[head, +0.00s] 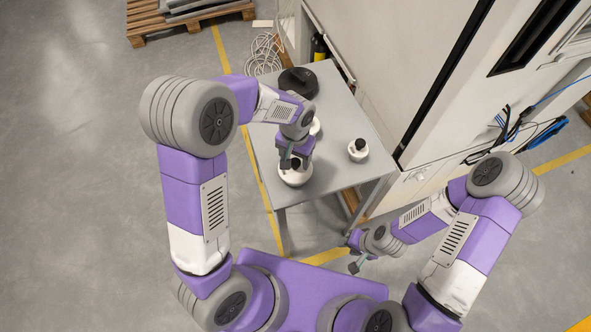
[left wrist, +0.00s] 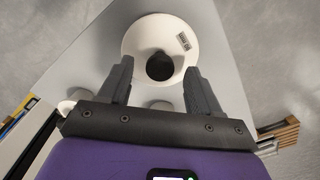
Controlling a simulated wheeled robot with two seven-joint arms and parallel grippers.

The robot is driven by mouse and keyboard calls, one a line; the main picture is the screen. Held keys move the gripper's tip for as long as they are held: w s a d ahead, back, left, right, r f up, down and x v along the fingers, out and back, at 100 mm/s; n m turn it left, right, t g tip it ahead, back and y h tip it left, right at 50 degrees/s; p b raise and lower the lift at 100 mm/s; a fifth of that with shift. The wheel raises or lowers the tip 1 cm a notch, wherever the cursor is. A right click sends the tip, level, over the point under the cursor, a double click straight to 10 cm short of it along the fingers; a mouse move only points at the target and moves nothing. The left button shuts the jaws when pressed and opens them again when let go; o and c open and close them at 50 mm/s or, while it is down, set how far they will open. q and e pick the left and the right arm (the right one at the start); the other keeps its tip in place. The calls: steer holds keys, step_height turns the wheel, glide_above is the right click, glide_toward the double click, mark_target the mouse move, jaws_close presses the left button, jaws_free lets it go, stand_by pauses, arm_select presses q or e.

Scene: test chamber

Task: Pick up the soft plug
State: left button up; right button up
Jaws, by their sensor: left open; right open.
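A white round plug with a black knob (head: 296,179) stands on the grey table near its front left edge. In the left wrist view the same plug (left wrist: 141,40) lies beyond and between my fingertips. My left gripper (head: 291,163) is open just above it, with a finger on each side of the black knob in the left wrist view (left wrist: 160,72). I cannot tell whether the fingers touch it. The gripper hides part of the plug in the head view. My right gripper (head: 354,259) is open and empty, low beside the table's front right corner.
A similar white piece with a black knob (head: 358,152) stands to the right on the table (head: 336,172). Another white piece (head: 315,127) is partly hidden behind my left wrist. A black round object (head: 298,82) sits at the back. A tall cabinet (head: 405,75) borders the table's right side.

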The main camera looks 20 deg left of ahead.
arm_select(q)
steer(key=shift+f, duration=0.55)
jaws_close()
steer(key=shift+r, duration=0.15)
step_height(320, 180, up, 15)
steer(key=p, duration=0.5)
steer(key=shift+p, duration=0.3)
